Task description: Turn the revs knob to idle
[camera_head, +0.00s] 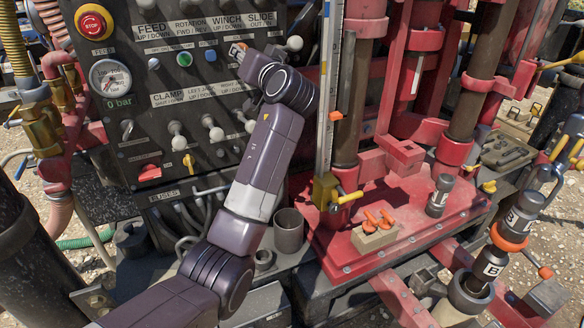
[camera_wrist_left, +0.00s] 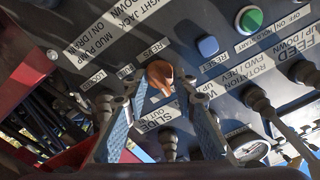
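The revs knob (camera_wrist_left: 160,76) is an orange-brown pointer knob on the dark control panel. The label REVS stands above it in the left wrist view. The fingertips look close to the knob, but I see no clear contact. In the head view my left gripper (camera_head: 239,48) is mostly hidden behind its wrist, with a bit of orange showing there. My right gripper is in neither view.
Close by on the panel are a blue button (camera_wrist_left: 207,46), a green button (camera_wrist_left: 249,20) and several levers, including the slide lever (camera_wrist_left: 168,143). A red stop button (camera_head: 93,22) and a pressure gauge (camera_head: 110,78) sit at left. The red rig (camera_head: 400,210) stands right of my arm.

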